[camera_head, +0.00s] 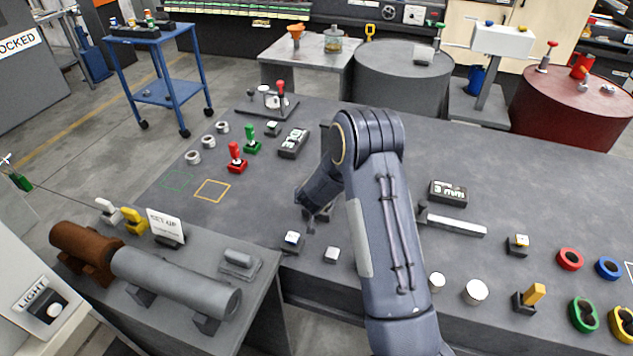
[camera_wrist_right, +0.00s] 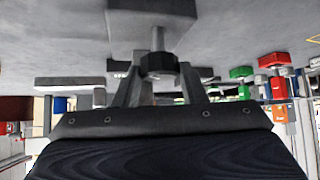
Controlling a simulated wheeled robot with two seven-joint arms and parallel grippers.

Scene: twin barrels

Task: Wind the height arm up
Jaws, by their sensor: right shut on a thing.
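My right arm comes up from the bottom of the head view and bends down to the left. My right gripper (camera_head: 312,214) is low over the dark bench top, mostly hidden behind its own wrist. In the right wrist view the gripper (camera_wrist_right: 160,82) has its two fingers on either side of a black faceted knob (camera_wrist_right: 158,64), shut on it. The knob sits on a grey shaft (camera_wrist_right: 158,38) joined to a grey block (camera_wrist_right: 150,7). The knob is hidden in the head view, and I cannot tell which part is the height arm. My left gripper is not in view.
Red (camera_head: 236,158) and green (camera_head: 252,140) levers stand left of my arm. A grey bar (camera_head: 456,224) lies right of it, near a "3 mm" display (camera_head: 448,192). A grey cylinder (camera_head: 177,284) lies on the front-left bench. Grey (camera_head: 402,85) and dark red (camera_head: 570,110) barrels stand behind.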

